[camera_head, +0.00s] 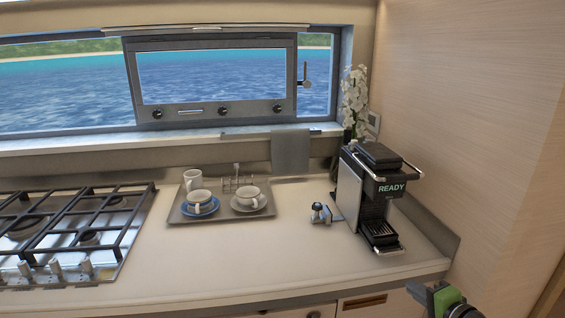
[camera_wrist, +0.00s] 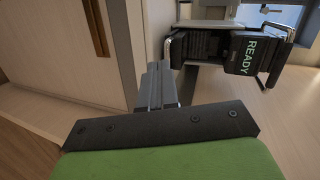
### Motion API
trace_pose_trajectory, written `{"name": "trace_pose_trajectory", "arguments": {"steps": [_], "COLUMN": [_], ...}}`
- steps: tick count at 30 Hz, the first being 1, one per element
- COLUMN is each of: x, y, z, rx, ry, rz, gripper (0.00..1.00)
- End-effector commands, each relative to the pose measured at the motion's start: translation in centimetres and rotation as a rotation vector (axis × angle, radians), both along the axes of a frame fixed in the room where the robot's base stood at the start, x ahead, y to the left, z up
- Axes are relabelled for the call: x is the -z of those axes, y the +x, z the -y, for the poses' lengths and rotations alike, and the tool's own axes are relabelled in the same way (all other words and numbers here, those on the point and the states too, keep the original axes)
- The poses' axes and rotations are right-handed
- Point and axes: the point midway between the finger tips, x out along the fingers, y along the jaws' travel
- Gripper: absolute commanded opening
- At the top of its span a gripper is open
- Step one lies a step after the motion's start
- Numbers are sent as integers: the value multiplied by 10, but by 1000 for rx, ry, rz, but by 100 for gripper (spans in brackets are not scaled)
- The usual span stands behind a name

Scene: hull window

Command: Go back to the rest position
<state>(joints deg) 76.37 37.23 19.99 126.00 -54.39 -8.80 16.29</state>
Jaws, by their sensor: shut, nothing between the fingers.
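My gripper (camera_wrist: 160,80) shows in the wrist view with its grey fingers together and nothing between them. It is in free air in front of the counter, apart from every object. In the head view, a green and black part of my arm shows at the bottom right corner, below and right of the coffee machine (camera_head: 375,195). The coffee machine stands on the counter and shows "READY" on its display. It also shows at the top right of the wrist view (camera_wrist: 215,50), turned on its side.
A tray (camera_head: 178,214) with a mug, two cups on saucers and a small rack stands mid-counter. A small metal item (camera_head: 322,213) lies beside the machine. The gas hob (camera_head: 75,235) is at left, white flowers (camera_head: 355,95) behind the machine, a wooden wall (camera_head: 470,100) at right.

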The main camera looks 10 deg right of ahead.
Motion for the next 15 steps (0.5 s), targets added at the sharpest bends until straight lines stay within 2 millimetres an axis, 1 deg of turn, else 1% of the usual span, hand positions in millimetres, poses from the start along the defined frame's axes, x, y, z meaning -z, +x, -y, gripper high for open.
{"name": "trace_pose_trajectory", "arguments": {"steps": [1,2,3,5,6,8,9,10,11,12,14,15], "x": [-15,-19,-25,-34,-42,-56,-68,-76,-86,-98,-117,-128], "y": [6,5,1,-11,-22,-42,-57,-70,-83,-102,-131,-151], "z": [-38,-59,-86,-120,-140,-166,-180,-189,-197,-206,-216,-220], "rx": [-118,-187,-278,-398,-471,-564,-615,-649,-677,-710,-746,-764], "ry": [-104,-170,-263,-401,-495,-631,-719,-782,-841,-915,-1010,-1061], "rz": [-60,-106,-166,-249,-299,-365,-403,-426,-448,-471,-494,-502], "gripper": [0,0,0,0,0,0,0,0,0,0,0,0]}}
